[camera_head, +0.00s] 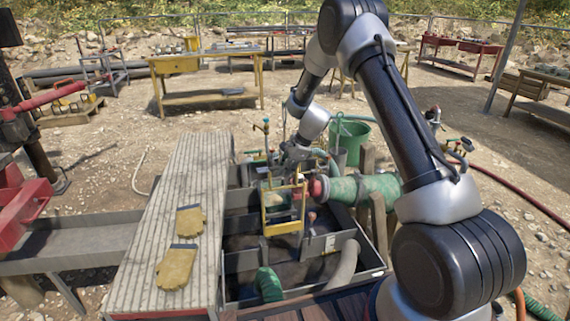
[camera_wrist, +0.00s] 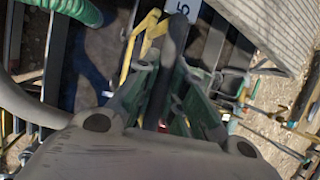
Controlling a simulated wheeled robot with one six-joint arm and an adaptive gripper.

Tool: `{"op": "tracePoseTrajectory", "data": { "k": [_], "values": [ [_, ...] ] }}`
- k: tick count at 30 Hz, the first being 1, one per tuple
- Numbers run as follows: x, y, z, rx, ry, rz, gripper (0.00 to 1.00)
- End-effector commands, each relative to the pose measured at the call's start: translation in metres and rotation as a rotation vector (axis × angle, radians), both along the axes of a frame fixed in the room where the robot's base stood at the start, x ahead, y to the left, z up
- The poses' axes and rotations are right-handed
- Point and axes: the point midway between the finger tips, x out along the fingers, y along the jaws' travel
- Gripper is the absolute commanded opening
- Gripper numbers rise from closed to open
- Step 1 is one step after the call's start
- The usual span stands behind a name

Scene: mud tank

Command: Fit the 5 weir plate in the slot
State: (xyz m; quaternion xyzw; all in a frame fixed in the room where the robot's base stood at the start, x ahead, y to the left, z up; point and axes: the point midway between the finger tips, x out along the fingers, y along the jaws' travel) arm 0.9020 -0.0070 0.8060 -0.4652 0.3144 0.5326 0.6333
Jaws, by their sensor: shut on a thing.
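My gripper (camera_head: 297,160) reaches down over the open tank (camera_head: 368,272), and its fingers (camera_wrist: 165,95) are closed in the wrist view. Just below it in the head view is a yellow-framed piece (camera_head: 283,228), which I take for the 5 weir plate; it looks roughly upright. In the wrist view, yellow bars (camera_wrist: 140,35) and a white tag marked 5 (camera_wrist: 183,9) show beyond the fingers. The grip point and the plate's lower edge are hidden. I cannot tell whether it sits in a slot. Another white tag (camera_head: 330,243) is on a tank divider.
A ribbed walkway (camera_head: 165,225) with two yellow gloves (camera_head: 188,221) borders the tank on the left. A green pipe (camera_head: 365,187) with a red end lies close to my gripper's right. A green hose (camera_head: 268,285) and a grey pipe (camera_head: 345,265) enter the tank at the front.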

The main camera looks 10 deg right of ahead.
Motion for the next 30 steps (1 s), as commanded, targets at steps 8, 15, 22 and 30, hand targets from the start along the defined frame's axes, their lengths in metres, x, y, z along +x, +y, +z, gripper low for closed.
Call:
{"op": "tracePoseTrajectory", "data": {
  "k": [8, 15, 22, 30],
  "values": [
    [0.0002, -0.0001, -0.0011, 0.000, -0.001, 0.000, 0.00],
    [0.0001, 0.0001, -0.0009, 0.000, -0.001, 0.000, 0.00],
    [-0.0011, 0.0013, -0.0001, 0.000, -0.001, 0.000, 0.00],
    [-0.0013, 0.0012, -0.0090, 0.000, 0.002, -0.001, 0.00]
  ]
}}
